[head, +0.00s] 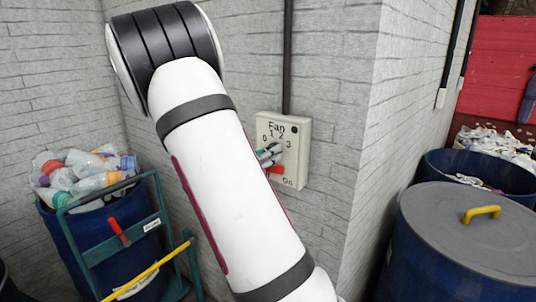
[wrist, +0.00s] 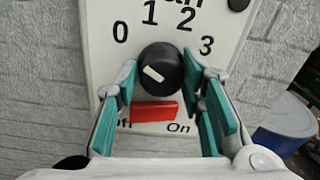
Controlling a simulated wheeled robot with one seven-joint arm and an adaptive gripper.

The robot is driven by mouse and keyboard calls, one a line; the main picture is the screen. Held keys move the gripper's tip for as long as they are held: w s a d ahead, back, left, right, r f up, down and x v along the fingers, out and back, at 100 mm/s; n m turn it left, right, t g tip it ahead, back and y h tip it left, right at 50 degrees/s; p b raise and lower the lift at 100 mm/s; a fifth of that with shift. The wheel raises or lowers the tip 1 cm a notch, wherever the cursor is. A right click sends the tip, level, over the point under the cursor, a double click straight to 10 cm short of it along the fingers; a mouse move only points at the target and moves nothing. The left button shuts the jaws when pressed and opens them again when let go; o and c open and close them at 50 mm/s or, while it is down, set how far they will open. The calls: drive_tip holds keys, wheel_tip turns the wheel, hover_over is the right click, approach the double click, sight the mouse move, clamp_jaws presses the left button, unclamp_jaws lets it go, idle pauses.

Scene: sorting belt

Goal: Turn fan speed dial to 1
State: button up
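The fan panel (head: 296,165) is a pale box on the brick wall, marked "Fan" with 0, 1, 2, 3. Its black round dial (wrist: 164,62) sits below the numbers in the wrist view. The dial's white mark (wrist: 152,74) is on its lower left and slants up toward the left, roughly on the 0 side. My gripper (wrist: 160,78) is open, with one green-padded finger on each side of the dial and narrow gaps beside it.
A red switch (wrist: 153,111) lies just below the dial, between "Off" and "On". A blue bin of bottles (head: 75,240) with a trolley stands left. A lidded blue drum (head: 430,230) stands right, past the wall corner. A dark conduit (head: 287,60) runs above the panel.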

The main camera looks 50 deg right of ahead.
drive_tip(key=shift+s+d+m, duration=0.1)
drive_tip(key=shift+s+m, duration=0.05)
drive_tip(key=shift+m, duration=0.25)
drive_tip(key=m+p, duration=0.2)
drive_tip(key=m, duration=0.1)
drive_tip(key=shift+s+r+m, duration=0.1)
drive_tip(key=shift+r+m, duration=0.05)
drive_tip(key=shift+m, duration=0.15)
drive_tip(key=shift+c, duration=0.2)
drive_tip(key=shift+d+m+p, duration=0.1)
drive_tip(key=shift+m+p, duration=0.75)
drive_tip(key=shift+m, duration=0.85)
drive_tip(key=o, duration=1.1)
